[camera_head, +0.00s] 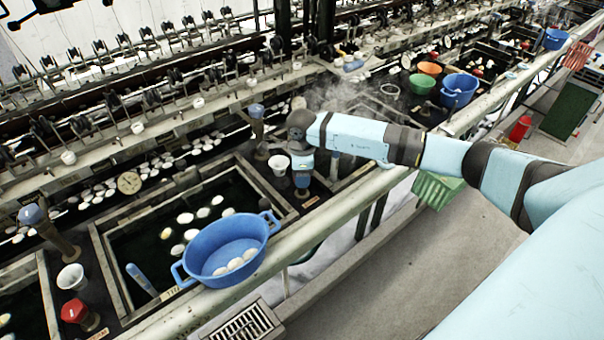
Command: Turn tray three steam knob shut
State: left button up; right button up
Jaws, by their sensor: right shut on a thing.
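My right arm comes in from the right, and its wrist bends down at the bench. The right gripper (302,190) points down beside a white cup (280,166), at the right corner of the middle basin (283,205). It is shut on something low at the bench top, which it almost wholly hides. This place beside the cup matches that of a red knob (74,308) beside another white cup (71,279) at the lower left, so it looks like a steam knob. I cannot read a tray number or the knob's angle. My left gripper is not in view.
A blue colander (208,240) with white cocoons sits on the front edge of the middle basin. A blue-topped post (257,115) stands behind the gripper. Green (421,84), orange (430,69) and blue tubs (457,92) stand farther back. A pale rail (345,205) runs along the front.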

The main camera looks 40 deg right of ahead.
jog(key=m, duration=0.3)
jog(key=shift+b, duration=0.3)
jog(key=shift+m, duration=2.3)
jog(key=o, duration=0.9)
notch_tip(320, 180, up, 14)
jog(key=shift+f+b, duration=0.1)
jog(key=shift+b, duration=0.6)
